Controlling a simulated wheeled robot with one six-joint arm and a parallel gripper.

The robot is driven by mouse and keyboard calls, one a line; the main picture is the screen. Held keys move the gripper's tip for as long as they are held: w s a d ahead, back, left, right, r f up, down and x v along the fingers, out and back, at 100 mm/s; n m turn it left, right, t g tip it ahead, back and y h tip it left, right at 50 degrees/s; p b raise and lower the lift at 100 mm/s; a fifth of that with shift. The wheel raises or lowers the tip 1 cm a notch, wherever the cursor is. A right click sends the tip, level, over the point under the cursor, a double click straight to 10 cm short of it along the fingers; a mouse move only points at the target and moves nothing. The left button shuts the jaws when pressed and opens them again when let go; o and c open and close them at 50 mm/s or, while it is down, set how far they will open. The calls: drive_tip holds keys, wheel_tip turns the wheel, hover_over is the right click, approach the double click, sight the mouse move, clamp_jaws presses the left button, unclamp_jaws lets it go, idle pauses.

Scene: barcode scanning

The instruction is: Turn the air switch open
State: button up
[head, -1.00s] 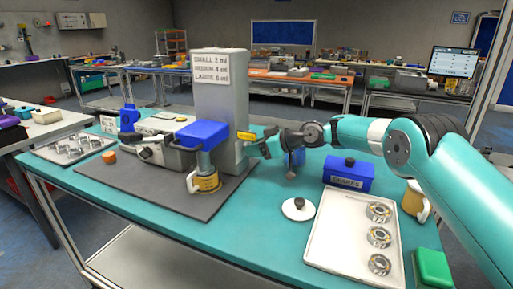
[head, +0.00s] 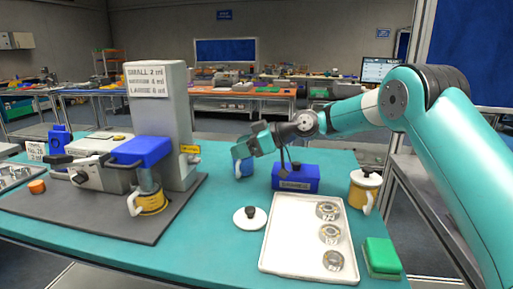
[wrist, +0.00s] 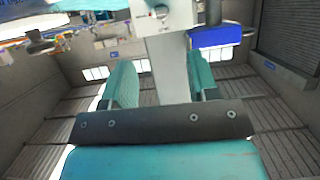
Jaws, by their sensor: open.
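A tall grey column (head: 160,110) with a white volume sign stands on the machine at the left in the head view. A small yellow tag (head: 190,149) is on its right side; I cannot read it or clearly make out the air switch there. In the wrist view the column (wrist: 168,60) rises beyond my fingers, with a small round fitting (wrist: 160,12) on it near the top edge. My gripper (head: 246,142) is to the right of the column, apart from it. In the wrist view its two teal fingers (wrist: 162,85) are spread, with nothing between them.
To the right are a blue box (head: 296,179), a lidded mug (head: 365,190), a white tray (head: 271,259) with metal rings and a green block (head: 381,256). A white lid (head: 250,217) lies in front.

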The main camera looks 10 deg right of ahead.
drive_tip(key=shift+v, duration=2.2)
drive_tip(key=s+a+r+m+g+h+p, duration=0.1)
drive_tip(key=s+r+h, duration=0.15)
drive_tip(key=s, duration=0.55)
drive_tip(key=s+a+r+m+g+h+p, duration=0.1)
drive_tip(key=s+a+r+m+h+p, duration=0.15)
drive_tip(key=s, duration=0.55)
drive_tip(key=s+d+m+g+h, duration=0.1)
drive_tip(key=s+d, duration=0.1)
drive_tip(key=s, duration=0.6)
drive_tip(key=s+d+f+m+h+p, duration=0.1)
drive_tip(key=s+d, duration=0.2)
drive_tip(key=s, duration=0.5)
drive_tip(key=s+d+f+m+g+h, duration=0.1)
drive_tip(key=s+d, duration=0.2)
drive_tip(key=s, duration=0.5)
drive_tip(key=shift+s+f+g+h, duration=0.25)
drive_tip(key=shift+s+g+h, duration=0.05)
drive_tip(key=shift+s, duration=0.1)
